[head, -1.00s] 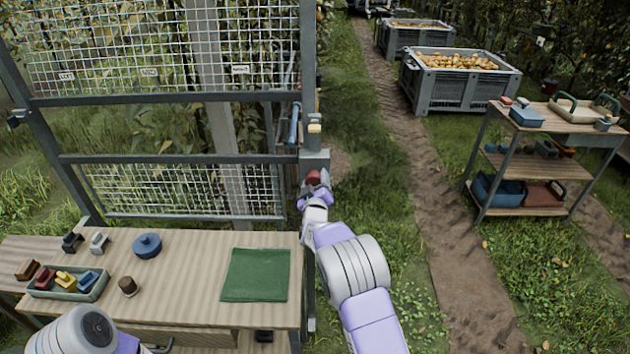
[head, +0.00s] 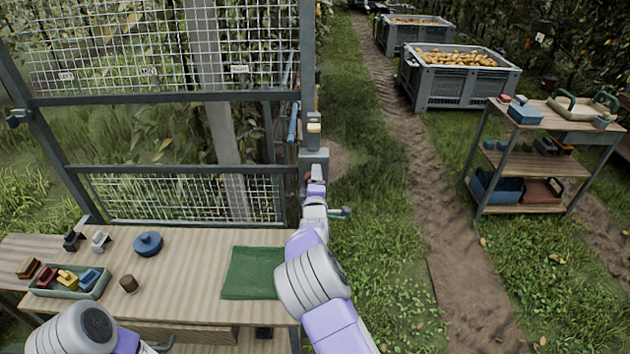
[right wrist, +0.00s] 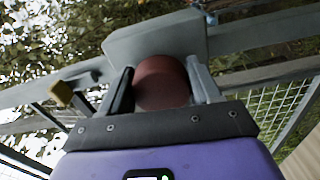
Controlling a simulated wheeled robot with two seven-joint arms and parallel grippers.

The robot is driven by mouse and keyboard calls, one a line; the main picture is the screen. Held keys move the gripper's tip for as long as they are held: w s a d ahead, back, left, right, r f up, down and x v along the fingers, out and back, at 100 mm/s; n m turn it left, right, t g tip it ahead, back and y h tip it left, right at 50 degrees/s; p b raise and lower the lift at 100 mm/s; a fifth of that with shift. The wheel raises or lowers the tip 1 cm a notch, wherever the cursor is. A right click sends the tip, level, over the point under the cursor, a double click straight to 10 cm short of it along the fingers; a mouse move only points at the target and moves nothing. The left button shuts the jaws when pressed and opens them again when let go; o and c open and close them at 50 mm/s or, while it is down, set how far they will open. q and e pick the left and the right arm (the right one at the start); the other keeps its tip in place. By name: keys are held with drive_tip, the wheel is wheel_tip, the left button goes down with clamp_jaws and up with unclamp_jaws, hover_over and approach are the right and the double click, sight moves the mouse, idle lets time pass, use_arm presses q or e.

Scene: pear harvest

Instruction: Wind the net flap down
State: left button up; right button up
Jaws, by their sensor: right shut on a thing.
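The net flap is a wire-mesh panel (head: 180,195) with a grey top bar (head: 180,168), in the lower part of the metal frame in the head view. A grey winch box (head: 315,158) sits on the right post. My right gripper (head: 314,178) is at this box, shut on a dark red round knob (right wrist: 162,82). The right wrist view shows the knob between the two fingers, with a grey plate (right wrist: 155,35) just behind it. In the head view my wrist mostly hides the knob. My left arm shows at bottom left, but its gripper does not.
A wooden bench (head: 190,270) in front holds a green cloth (head: 252,273), a blue lidded pot (head: 148,243) and a tray (head: 68,284) of colored pieces. A shelf cart (head: 540,160) stands right, pear crates (head: 460,85) behind. Grass right of the post is clear.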

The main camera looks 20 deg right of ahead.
drive_tip(key=shift+d+n, duration=0.15)
drive_tip(key=shift+n, duration=0.45)
drive_tip(key=o, duration=1)
drive_tip(key=shift+s, duration=0.1)
drive_tip(key=v, duration=0.7)
drive_tip(key=shift+s, duration=0.25)
